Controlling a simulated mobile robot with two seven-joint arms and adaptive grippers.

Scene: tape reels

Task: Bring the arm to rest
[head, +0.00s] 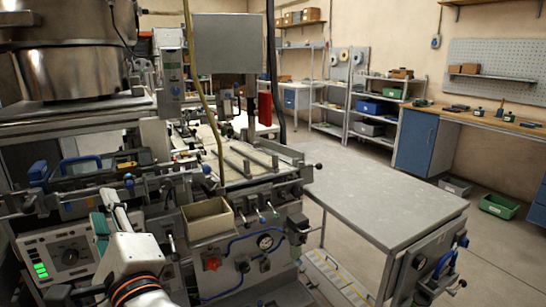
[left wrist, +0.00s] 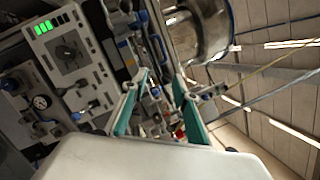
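My left arm comes in at the lower left of the head view, white with a dark and orange ring at the wrist. Its left gripper (head: 108,214), with teal finger pads, is in front of the machine, close to a grey control box (head: 68,252) with green lights. In the left wrist view the two fingers of the left gripper (left wrist: 160,84) stand apart with nothing held between them. The camera looks past them at the machine, tilted. My right arm and gripper are in neither view.
The machine (head: 215,250) with knobs, a gauge and a beige bin (head: 207,218) fills the left and centre. A bare grey table (head: 385,195) stands to its right. Shelves (head: 345,105), a blue cabinet (head: 415,142) and a workbench (head: 480,115) line the back.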

